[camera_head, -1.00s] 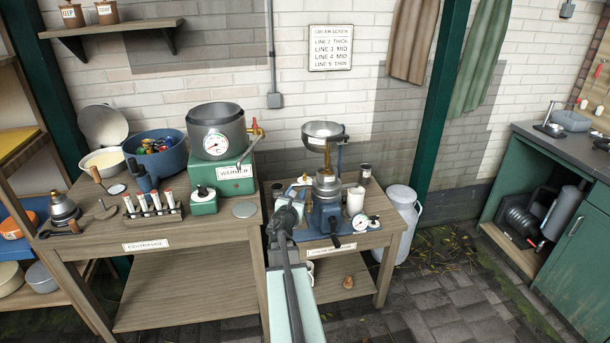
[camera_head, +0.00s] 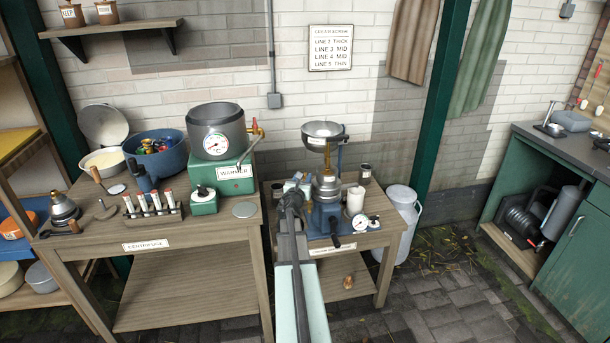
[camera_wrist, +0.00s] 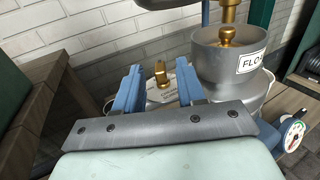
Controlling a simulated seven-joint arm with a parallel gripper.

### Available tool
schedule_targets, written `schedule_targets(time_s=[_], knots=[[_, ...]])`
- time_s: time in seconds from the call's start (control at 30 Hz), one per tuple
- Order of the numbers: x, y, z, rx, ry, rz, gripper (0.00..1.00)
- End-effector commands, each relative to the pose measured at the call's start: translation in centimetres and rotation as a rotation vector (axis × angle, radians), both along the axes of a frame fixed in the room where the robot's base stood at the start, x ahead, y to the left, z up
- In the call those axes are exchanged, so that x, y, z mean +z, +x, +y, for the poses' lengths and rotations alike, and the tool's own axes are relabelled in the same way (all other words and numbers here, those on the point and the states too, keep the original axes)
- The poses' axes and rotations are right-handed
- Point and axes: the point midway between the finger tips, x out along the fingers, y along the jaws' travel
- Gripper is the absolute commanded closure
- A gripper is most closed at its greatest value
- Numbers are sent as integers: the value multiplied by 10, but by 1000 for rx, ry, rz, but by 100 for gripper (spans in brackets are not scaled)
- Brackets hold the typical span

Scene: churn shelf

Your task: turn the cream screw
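My gripper (camera_wrist: 158,66) is open, with one blue finger on each side of the screw in the wrist view. A gap shows between each finger and the brass, and the screw seems to lie beyond the fingertips. In the head view my gripper (camera_head: 297,185) is at the left side of the separator (camera_head: 328,189), which has a blue base, brass column and steel bowl on top. The screw is not clear there.
A metal cup (camera_wrist: 230,60) labelled "FLO…" stands close right of the fingers. A dial gauge (camera_head: 361,222), white cup (camera_head: 355,200) and dark jar (camera_head: 365,174) stand right of the separator. The warmer (camera_head: 236,178) stands left.

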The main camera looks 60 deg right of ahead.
Motion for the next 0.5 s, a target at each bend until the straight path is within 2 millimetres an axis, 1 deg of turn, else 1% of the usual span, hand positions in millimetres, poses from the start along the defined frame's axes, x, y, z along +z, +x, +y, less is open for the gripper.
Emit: schedule_targets(time_s=[0.03,0.2,0.3,0.5], knots=[[0,5,-11,0,-1,0,61],[0,11,-29,1,0,0,61],[0,12,-33,1,0,0,61],[0,12,-33,1,0,0,61]])
